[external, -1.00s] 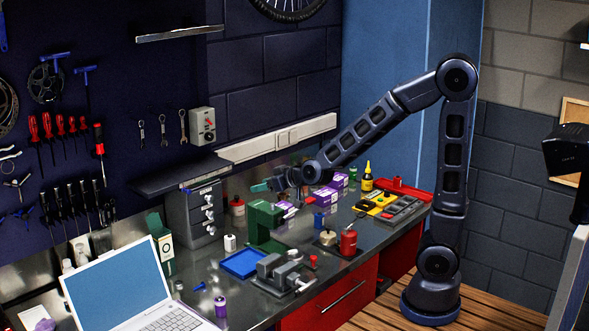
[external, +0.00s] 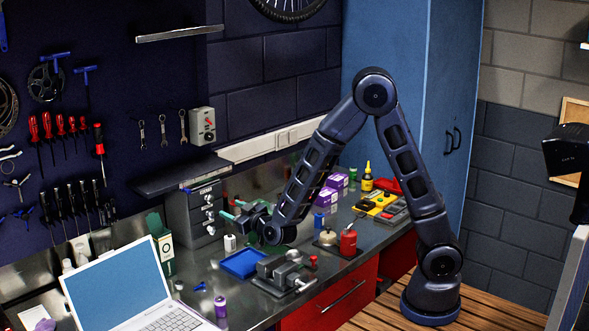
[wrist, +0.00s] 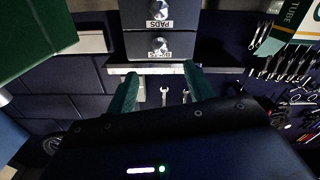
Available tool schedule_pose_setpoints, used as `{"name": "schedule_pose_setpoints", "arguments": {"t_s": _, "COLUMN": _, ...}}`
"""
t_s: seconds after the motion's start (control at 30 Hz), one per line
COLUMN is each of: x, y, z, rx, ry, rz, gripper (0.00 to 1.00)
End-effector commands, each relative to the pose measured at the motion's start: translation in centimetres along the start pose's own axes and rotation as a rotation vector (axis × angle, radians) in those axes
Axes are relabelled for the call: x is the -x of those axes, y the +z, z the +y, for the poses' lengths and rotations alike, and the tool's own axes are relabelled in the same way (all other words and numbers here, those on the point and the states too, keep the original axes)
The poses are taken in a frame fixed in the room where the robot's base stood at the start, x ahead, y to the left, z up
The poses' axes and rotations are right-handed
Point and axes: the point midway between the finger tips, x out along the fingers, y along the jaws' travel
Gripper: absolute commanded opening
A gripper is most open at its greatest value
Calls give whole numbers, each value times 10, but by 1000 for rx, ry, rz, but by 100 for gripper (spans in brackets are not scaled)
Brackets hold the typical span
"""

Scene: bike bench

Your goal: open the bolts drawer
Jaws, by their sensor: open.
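The small grey drawer cabinet (external: 184,216) stands at the back of the bench, with several knobbed drawers in a column. In the wrist view two drawer fronts show: one labelled PADS, with its knob (wrist: 158,10), and one nearer the fingers, with a knob (wrist: 158,45) and a blurred label I cannot read surely. Both fronts look shut. My gripper (external: 231,209) is to the right of the cabinet front, its fingers pointing toward it. In the wrist view the green fingers (wrist: 161,72) are apart and empty, either side of the nearer knob's line, not around it.
A TUBE box (wrist: 291,25) is right in the wrist view; a green block (wrist: 40,35) is at left. A blue tray (external: 243,263), a vise (external: 280,272) and a white canister (external: 230,243) are on the bench near my arm. A laptop (external: 120,285) is at front left.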

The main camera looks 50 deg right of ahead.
Motion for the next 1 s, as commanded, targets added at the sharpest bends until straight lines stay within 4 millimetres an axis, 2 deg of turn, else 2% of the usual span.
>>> {"name": "schedule_pose_setpoints", "arguments": {"t_s": 0.3, "x": -54, "y": 0, "z": 1, "rx": -1, "ry": 2, "rz": -1, "gripper": 52}}
{"name": "schedule_pose_setpoints", "arguments": {"t_s": 0.5, "x": -81, "y": 0, "z": 1, "rx": -1, "ry": 1, "rz": 0, "gripper": 52}}
{"name": "schedule_pose_setpoints", "arguments": {"t_s": 0.7, "x": -94, "y": 0, "z": 0, "rx": -1, "ry": 0, "rz": -2, "gripper": 52}}
{"name": "schedule_pose_setpoints", "arguments": {"t_s": 1.0, "x": -95, "y": 0, "z": 0, "rx": -1, "ry": -1, "rz": -1, "gripper": 52}}
